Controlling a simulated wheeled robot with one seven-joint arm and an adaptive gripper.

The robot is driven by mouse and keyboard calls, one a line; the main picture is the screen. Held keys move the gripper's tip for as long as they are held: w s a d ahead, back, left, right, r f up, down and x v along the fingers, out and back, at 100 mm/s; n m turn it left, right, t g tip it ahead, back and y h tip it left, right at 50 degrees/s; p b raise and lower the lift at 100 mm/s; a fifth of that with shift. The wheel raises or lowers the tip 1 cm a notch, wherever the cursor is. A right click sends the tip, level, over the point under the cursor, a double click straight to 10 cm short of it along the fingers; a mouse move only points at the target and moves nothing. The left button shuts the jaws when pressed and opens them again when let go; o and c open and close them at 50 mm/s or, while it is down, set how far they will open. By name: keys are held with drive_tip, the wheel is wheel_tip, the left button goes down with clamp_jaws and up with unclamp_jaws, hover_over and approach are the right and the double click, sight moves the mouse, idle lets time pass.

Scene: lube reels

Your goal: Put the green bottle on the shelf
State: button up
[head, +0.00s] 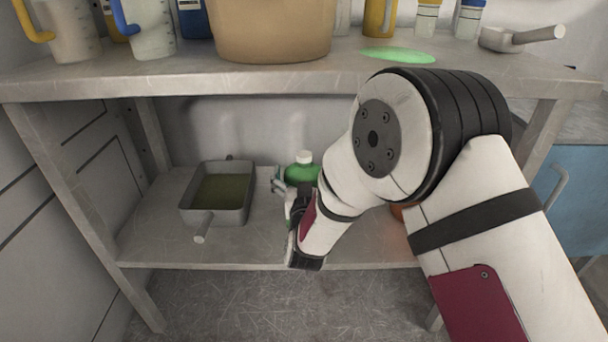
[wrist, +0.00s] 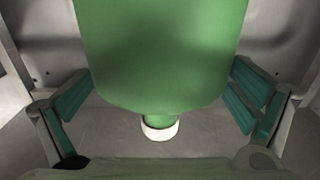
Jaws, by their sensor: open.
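The green bottle (head: 301,174) with a white cap stands upright on the lower shelf (head: 150,247) of a metal unit. My gripper (head: 281,185) reaches in at the bottle from the front, and my arm hides part of both. In the wrist view the bottle (wrist: 160,55) fills the upper middle, with its cap toward the bottom of the picture. The open gripper (wrist: 163,80) has one finger on each side of the bottle, with a visible gap on both sides. The upper shelf (head: 200,78) bears a flat bright green patch (head: 398,55) at its right.
A grey tray (head: 240,215) with dark liquid sits left of the bottle. An orange object (head: 398,211) is mostly hidden behind my arm.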

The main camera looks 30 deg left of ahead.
drive_tip(key=p+v, duration=0.3)
drive_tip(key=v, duration=0.9)
drive_tip(key=shift+p, duration=0.35)
drive_tip(key=shift+w+f, duration=0.1)
drive_tip(key=w+d+r+m+g+h, duration=0.25)
drive_tip(key=w+d+r+g, duration=0.35)
drive_tip(key=d+r, duration=0.6)
drive_tip(key=s+d+r+g+h, duration=0.1)
drive_tip(key=s+d+h, duration=0.15)
drive_tip(key=d, duration=0.55)
drive_tip(key=s+d+r+g+h, duration=0.15)
drive_tip(key=s+d, duration=0.25)
drive_tip(key=d, duration=0.4)
drive_tip(key=s+d+r+m+g+h, duration=0.1)
drive_tip(key=s+d+g, duration=0.1)
drive_tip(key=s+d, duration=0.4)
drive_tip(key=s+d+r+m+g, duration=0.1)
drive_tip(key=s+d, duration=0.5)
drive_tip(key=s, duration=0.6)
drive_tip(key=s+d+r+m+g+h, duration=0.1)
drive_tip(key=s+d+m+g, duration=0.1)
drive_tip(key=s+d, duration=0.4)
drive_tip(key=s+g, duration=0.1)
drive_tip(key=s, duration=0.3)
drive_tip(key=shift+d+g+h, duration=0.2)
drive_tip(key=shift+g+h, duration=0.15)
drive_tip(key=shift+w+r, duration=0.1)
